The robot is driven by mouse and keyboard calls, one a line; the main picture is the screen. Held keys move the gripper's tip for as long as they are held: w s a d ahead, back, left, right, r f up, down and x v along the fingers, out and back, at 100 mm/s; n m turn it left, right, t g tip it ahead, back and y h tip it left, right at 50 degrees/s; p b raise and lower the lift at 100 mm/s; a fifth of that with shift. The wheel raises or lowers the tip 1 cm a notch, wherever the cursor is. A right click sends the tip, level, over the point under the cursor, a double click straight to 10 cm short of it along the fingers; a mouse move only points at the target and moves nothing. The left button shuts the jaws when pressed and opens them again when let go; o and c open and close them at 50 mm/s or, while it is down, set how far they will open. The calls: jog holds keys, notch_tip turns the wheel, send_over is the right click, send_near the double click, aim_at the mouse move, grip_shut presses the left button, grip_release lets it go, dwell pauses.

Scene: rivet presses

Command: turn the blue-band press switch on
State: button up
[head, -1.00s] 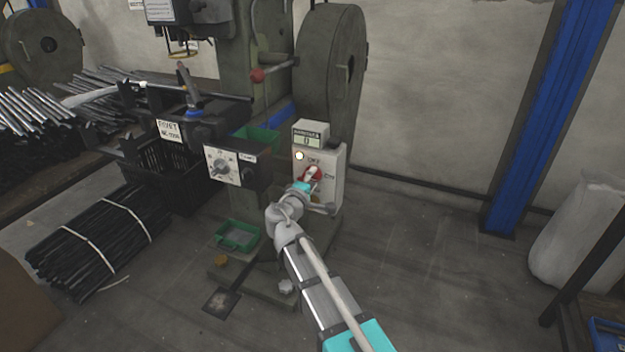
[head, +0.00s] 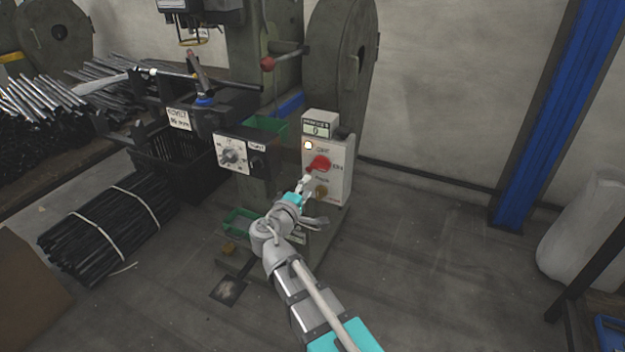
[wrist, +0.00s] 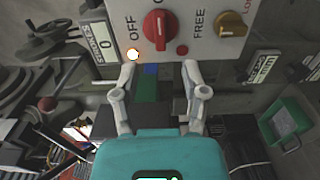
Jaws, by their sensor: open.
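The press switch is a red knob (head: 320,163) on a pale control box (head: 341,185), with OFF above it and ON to its right. In the wrist view the red knob (wrist: 158,36) has its grip bar running up and down the picture, at right angles to the OFF side. A lit lamp (head: 308,145) is beside OFF. Blue shows on the press body (head: 290,105) behind the box. My gripper (head: 303,185) is open and empty, below and left of the knob. In the wrist view its fingers (wrist: 160,75) stand apart, short of the knob and not touching it.
A yellow knob (wrist: 231,23) marked FREE and LOCK sits beside the red one. A counter (head: 317,129) tops the box. A dial box (head: 240,155) stands left, and a green tray (head: 238,220) lies below.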

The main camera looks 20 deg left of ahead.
jog(key=shift+s+a, duration=0.1)
jog(key=shift+s, duration=1.15)
jog(key=w+d+f+m+g+h, duration=0.25)
jog(key=d+f+m+g, duration=0.2)
jog(key=d, duration=0.75)
jog(key=w+d+f+m+g+h, duration=0.25)
jog(key=d+f+m+g, duration=0.2)
jog(key=d, duration=0.75)
jog(key=s+d+f+m+g+y, duration=0.3)
jog(key=s+d+f+m+g, duration=0.15)
jog(key=d, duration=0.55)
jog(key=s+d+f+m+g+y, duration=0.4)
jog(key=s+d+f+g, duration=0.1)
jog(key=d, duration=0.5)
notch_tip(320, 180, up, 37)
jog(key=p, duration=3.7)
jog(key=shift+a+r+p, duration=0.15)
jog(key=shift+r+p, duration=0.05)
jog(key=shift+p, duration=0.1)
